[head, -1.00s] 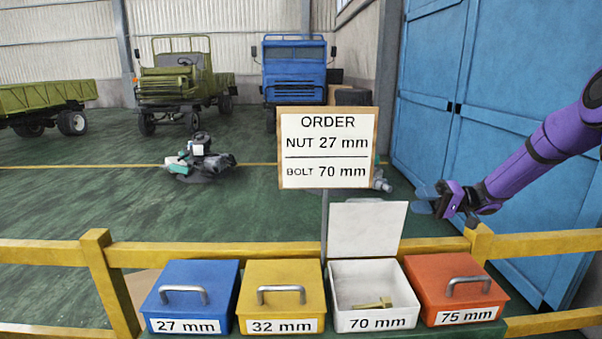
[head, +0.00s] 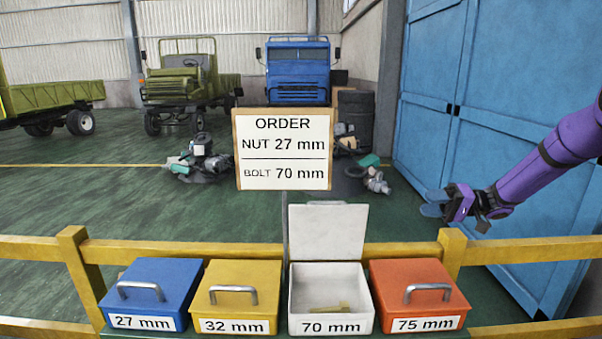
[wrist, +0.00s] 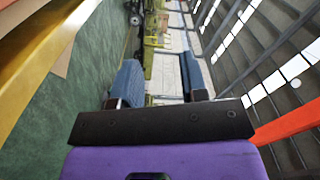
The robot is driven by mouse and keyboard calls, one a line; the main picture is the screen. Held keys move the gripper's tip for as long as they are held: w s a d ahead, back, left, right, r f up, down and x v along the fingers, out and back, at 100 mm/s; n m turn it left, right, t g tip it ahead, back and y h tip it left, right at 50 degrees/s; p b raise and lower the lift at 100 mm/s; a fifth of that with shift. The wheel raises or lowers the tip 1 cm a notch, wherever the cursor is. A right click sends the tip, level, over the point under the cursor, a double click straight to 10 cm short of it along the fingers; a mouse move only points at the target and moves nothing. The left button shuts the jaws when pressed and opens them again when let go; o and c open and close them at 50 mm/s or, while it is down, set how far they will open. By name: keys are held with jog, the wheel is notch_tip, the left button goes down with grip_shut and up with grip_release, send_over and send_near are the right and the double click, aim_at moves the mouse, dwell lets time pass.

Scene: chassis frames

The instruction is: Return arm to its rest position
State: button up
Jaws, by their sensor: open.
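My purple arm reaches in from the right edge of the head view. My gripper (head: 434,203) is to the right of the order sign, above the rail and the orange box, in front of the blue doors. In the wrist view its two blue fingers (wrist: 160,84) stand apart with nothing between them. It touches nothing that I can see.
Closed boxes, blue 27 mm (head: 152,290), yellow 32 mm (head: 236,292) and orange 75 mm (head: 417,290), flank the open white 70 mm box (head: 299,296) holding a bolt (head: 330,307). A yellow rail (head: 400,250) runs behind. Order sign (head: 283,150): nut 27, bolt 70.

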jog(key=s+a+r+h, duration=0.2)
jog(key=s+r+h, duration=0.2)
jog(key=s, duration=0.3)
jog(key=s+a+r+g+h, duration=0.1)
jog(key=s+a+r+h, duration=0.25)
jog(key=s, duration=0.25)
jog(key=s+a+r+h, duration=0.2)
jog(key=s+r+h, duration=0.15)
jog(key=s, duration=0.35)
jog(key=s+d+r+m+t+h, duration=0.1)
jog(key=s+d+t+h, duration=0.1)
jog(key=s, duration=0.7)
jog(key=s+d+r+m+t+h, duration=0.2)
jog(key=s+t+h, duration=0.2)
jog(key=s, duration=0.5)
jog(key=shift+s+d+h, duration=0.2)
jog(key=shift+d+h, duration=0.2)
jog(key=shift+h, duration=0.1)
